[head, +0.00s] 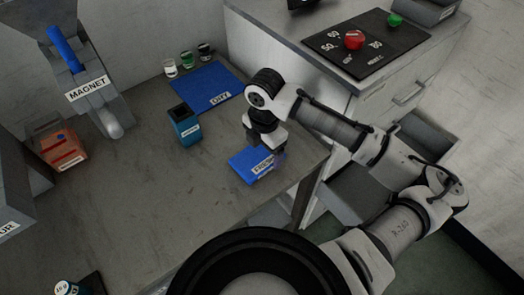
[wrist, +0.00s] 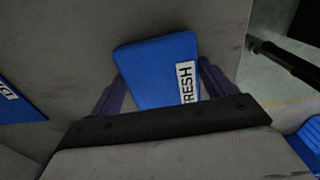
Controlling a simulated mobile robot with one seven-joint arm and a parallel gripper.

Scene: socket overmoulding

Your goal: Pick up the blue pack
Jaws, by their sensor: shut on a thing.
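The blue pack (head: 252,164) with a white label reading "FRESH" is near the right edge of the grey table in the head view. In the wrist view the pack (wrist: 155,72) lies between the two dark purple fingers. My gripper (wrist: 160,85) is shut on the pack, one finger at each side. In the head view my gripper (head: 268,150) reaches down onto the pack from above, and my wrist hides part of it. I cannot tell whether the pack touches the table.
A dark blue container (head: 184,125) stands left of the pack. A magnet stand (head: 95,92) and an orange block (head: 64,150) are farther left. An open drawer (head: 365,190) is at right.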

